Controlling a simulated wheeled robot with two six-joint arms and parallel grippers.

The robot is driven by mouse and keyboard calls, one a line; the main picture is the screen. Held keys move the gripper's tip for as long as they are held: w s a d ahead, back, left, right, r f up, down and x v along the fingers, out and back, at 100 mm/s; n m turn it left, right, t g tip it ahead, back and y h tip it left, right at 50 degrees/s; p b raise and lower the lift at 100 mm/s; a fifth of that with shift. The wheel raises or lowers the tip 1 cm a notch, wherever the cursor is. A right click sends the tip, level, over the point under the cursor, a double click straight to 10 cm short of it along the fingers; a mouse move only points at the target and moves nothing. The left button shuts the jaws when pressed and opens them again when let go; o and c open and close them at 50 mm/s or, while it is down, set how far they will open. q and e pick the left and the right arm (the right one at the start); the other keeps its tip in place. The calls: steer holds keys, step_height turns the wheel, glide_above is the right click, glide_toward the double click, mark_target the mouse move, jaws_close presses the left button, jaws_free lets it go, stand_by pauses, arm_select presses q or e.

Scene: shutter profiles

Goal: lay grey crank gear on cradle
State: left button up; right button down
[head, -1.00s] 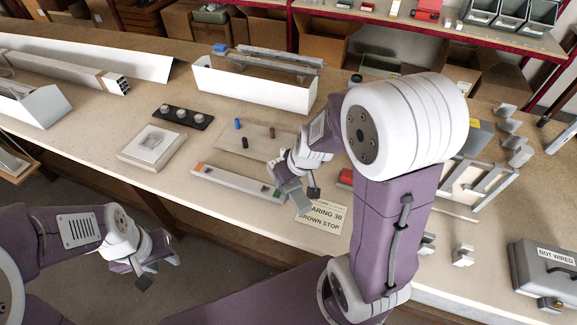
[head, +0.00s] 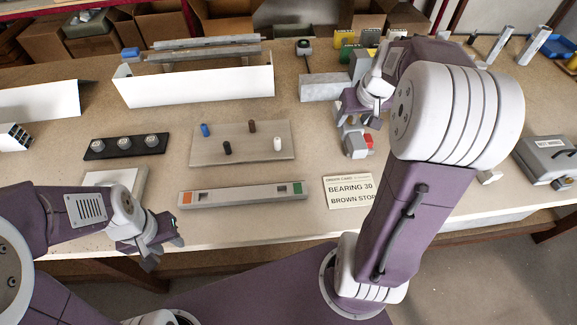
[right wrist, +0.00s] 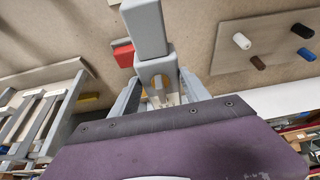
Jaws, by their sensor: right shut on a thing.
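The grey crank gear (head: 354,141), a blocky grey part, hangs below my right gripper (head: 370,112) in the head view. In the right wrist view the gear (right wrist: 150,30) sits between the two fingers of my right gripper (right wrist: 158,98), which are shut on it; a small yellow patch shows on its near part. I cannot tell surely which thing is the cradle; a pale tray with a raised square frame (head: 97,178) lies at left, partly hidden by my left arm. My left gripper (head: 163,245) is empty at the table's front edge, its fingers apart.
A red block (head: 369,141) lies beside the gear. A board with several pegs (head: 190,150), a black strip with three knobs (head: 100,153), a long grey bar (head: 240,195) and a card (head: 345,190) lie centrally. A white channel (head: 195,88) stands behind.

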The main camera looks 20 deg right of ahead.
steer(key=shift+s+d+f, duration=0.1)
steer(key=shift+s+d, duration=0.05)
steer(key=shift+d, duration=0.15)
steer(key=w+a+f, duration=0.2)
steer(key=a, duration=0.1)
steer(key=w+a+f, duration=0.1)
steer(key=a+f, duration=0.1)
steer(key=a, duration=0.2)
steer(key=w+a+f, duration=0.2)
steer(key=a+f, duration=0.1)
steer(key=a, duration=0.1)
steer(key=shift+w, duration=0.3)
step_height(320, 180, down, 4)
steer(key=shift+s+d+r+b, duration=0.1)
steer(key=shift+s+r+b, duration=0.1)
steer(key=shift+b, duration=0.25)
steer(key=shift+w+f, duration=0.2)
steer(key=shift+s, duration=0.1)
steer(key=c, duration=0.5)
jaws_free()
steer(key=shift+f, duration=0.15)
